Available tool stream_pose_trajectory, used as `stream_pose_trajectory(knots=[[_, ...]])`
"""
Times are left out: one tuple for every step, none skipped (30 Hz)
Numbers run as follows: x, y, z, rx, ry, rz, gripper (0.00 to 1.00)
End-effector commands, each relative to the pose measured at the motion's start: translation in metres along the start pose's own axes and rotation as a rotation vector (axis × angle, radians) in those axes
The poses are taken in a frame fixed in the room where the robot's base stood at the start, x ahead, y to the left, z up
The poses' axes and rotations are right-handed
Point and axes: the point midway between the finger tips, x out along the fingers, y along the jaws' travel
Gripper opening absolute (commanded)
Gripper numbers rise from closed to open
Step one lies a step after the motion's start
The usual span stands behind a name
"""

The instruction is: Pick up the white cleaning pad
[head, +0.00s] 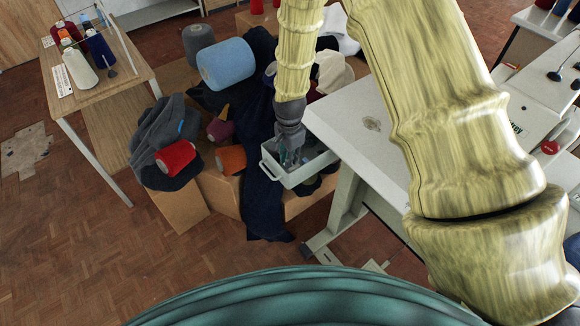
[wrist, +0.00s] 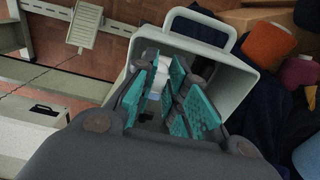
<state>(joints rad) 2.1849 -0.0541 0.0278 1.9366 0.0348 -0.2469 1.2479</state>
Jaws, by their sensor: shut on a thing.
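My gripper (head: 290,157) points down into a small pale grey-green bin (head: 297,179) at the corner of the white table. In the wrist view its teal-padded fingers (wrist: 174,92) are inside the bin (wrist: 238,92). The white cleaning pad (wrist: 160,73) shows as a pale patch between the fingers, and the gripper is shut on it. Most of the pad is hidden by the fingers and by the bin's shade. In the head view I cannot make out the pad.
The white table (head: 345,118) is just right of the bin. Left of it are cardboard boxes (head: 180,208) with dark cloth (head: 263,205), a blue cone (head: 226,65), a red cone (head: 175,158) and an orange cone (head: 232,160). A wooden stand (head: 117,67) is farther left. The floor at lower left is clear.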

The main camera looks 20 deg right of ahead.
Motion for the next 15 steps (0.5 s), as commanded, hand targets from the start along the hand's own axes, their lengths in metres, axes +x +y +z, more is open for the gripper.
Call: stream_pose_trajectory(knots=[[-0.011,-0.001,0.0,0.001,0.001,-0.002,0.0],[-0.016,-0.001,0.0,0.001,0.001,-0.003,0.0],[-0.024,-0.001,0.0,0.002,0.001,-0.004,0.0],[-0.03,-0.001,-0.001,0.001,0.001,-0.003,0.0],[-0.036,-0.001,0.0,0.001,0.001,-0.002,0.0],[-0.044,-0.001,0.0,0.001,0.002,-0.003,0.0],[-0.049,0.0,0.0,0.0,0.001,-0.002,0.0],[-0.054,0.0,0.0,0.001,0.001,-0.002,0.0],[-0.061,-0.001,0.0,0.001,0.001,-0.003,0.0],[-0.066,-0.001,0.0,0.001,0.001,-0.003,0.0],[-0.071,-0.001,0.0,0.001,0.001,-0.003,0.0],[-0.077,-0.001,0.0,0.001,0.001,-0.002,0.0],[-0.081,0.0,0.0,0.001,0.001,-0.002,0.0],[-0.085,0.0,0.0,0.001,0.001,-0.002,0.0],[-0.09,0.0,0.0,0.001,0.001,-0.002,0.0]])
